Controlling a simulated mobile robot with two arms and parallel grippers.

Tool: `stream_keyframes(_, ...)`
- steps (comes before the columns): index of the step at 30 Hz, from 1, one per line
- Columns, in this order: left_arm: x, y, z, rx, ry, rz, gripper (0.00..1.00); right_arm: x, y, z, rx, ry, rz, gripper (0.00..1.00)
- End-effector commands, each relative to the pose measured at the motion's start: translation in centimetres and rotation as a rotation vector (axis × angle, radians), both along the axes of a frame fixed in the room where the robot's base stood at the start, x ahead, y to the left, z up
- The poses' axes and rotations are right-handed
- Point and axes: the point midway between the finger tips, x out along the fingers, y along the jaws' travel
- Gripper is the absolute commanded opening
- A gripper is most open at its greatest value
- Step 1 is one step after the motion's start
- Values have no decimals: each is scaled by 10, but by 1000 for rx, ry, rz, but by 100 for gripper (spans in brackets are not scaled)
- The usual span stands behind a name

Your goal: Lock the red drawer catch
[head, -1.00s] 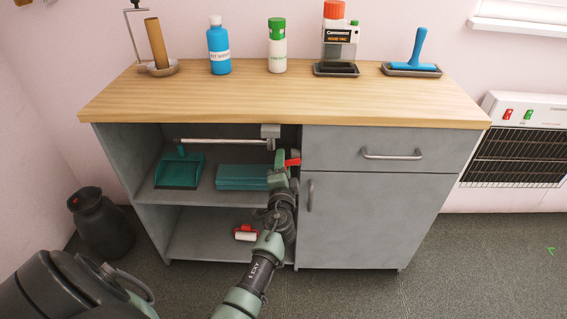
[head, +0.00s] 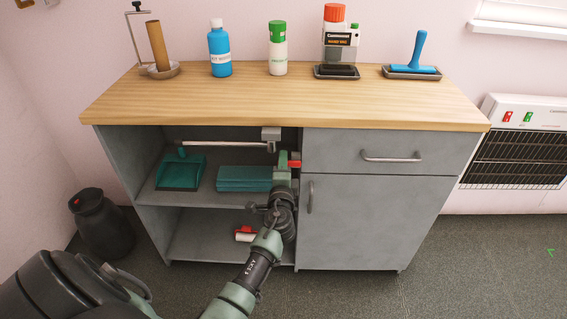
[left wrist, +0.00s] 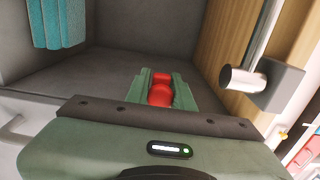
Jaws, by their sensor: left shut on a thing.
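The red drawer catch (head: 295,164) sits at the left edge of the grey drawer front (head: 335,147), just under the worktop. My left gripper (head: 284,160) has reached up in front of the cabinet and is shut on the catch. In the left wrist view, the red catch (left wrist: 160,94) shows between the two green fingers of the left gripper (left wrist: 160,78). The fingers hide part of the catch. The drawer looks closed flush with the cabinet. My right gripper is not in view.
Left of the catch are open shelves with a teal dustpan (head: 180,172), a teal stack (head: 244,178) and a red-and-white roller (head: 245,234). A metal rail (head: 225,143) runs under the worktop (head: 270,100). Bottles and tools stand on top.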

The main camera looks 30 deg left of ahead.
Motion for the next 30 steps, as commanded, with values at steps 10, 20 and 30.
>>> stream_keyframes(10, 0, -1, 0, 17, 11, -1, 29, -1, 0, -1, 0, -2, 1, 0)
stream_keyframes(20, 0, 0, 0, 15, 10, -1, 43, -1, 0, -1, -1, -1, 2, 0)
stream_keyframes(30, -34, -22, -1, 14, 12, -2, 43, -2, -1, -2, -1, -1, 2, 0)
